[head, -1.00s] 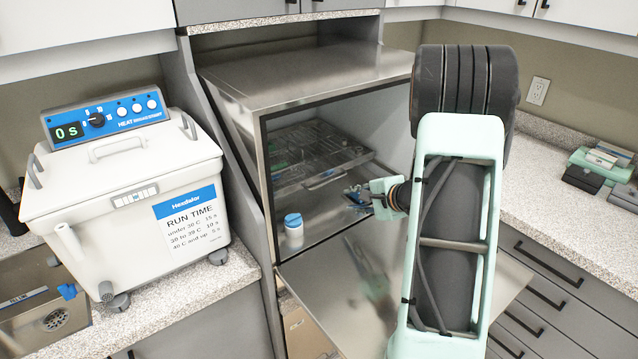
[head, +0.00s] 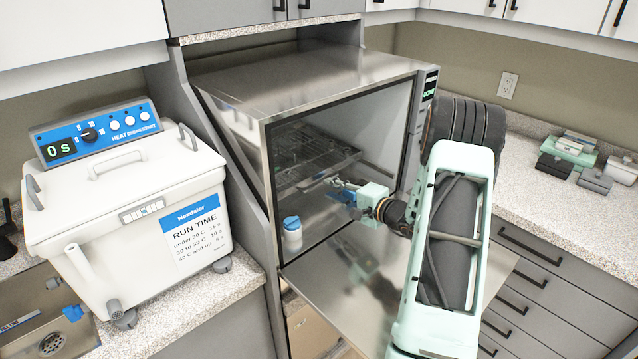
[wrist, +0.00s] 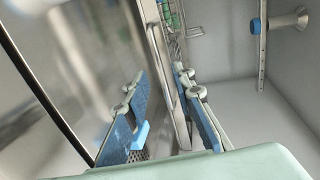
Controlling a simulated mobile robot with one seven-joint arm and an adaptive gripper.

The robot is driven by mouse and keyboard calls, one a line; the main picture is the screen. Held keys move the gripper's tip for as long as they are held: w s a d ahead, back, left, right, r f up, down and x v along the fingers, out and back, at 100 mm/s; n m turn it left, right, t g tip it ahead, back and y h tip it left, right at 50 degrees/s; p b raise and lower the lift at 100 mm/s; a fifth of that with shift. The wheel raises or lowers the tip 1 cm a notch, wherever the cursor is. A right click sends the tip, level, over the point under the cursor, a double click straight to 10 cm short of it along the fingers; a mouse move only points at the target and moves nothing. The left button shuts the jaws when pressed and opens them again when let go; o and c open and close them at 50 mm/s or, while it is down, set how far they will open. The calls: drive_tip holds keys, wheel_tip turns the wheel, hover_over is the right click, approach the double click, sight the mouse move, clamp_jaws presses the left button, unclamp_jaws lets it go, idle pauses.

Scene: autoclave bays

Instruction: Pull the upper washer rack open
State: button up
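The washer (head: 300,72) is a steel box with its door (head: 335,295) folded down in front. The upper rack (head: 318,165), a wire rack, sits inside the chamber. My gripper (head: 338,184) reaches in from the right, at the rack's front edge near its handle. In the wrist view my gripper (wrist: 162,108) has its two blue-padded fingers apart. A metal bar of the rack's front (wrist: 160,70) runs up the picture between the fingers, with no clear contact. The handle is partly hidden by my fingertips in the head view.
The lowered door is bare.

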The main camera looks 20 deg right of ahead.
sight(319, 185)
drive_tip(key=p+x, duration=0.1)
drive_tip(key=x, duration=0.5)
drive_tip(key=shift+w, duration=0.1)
drive_tip(key=shift+c, duration=0.3)
clamp_jaws()
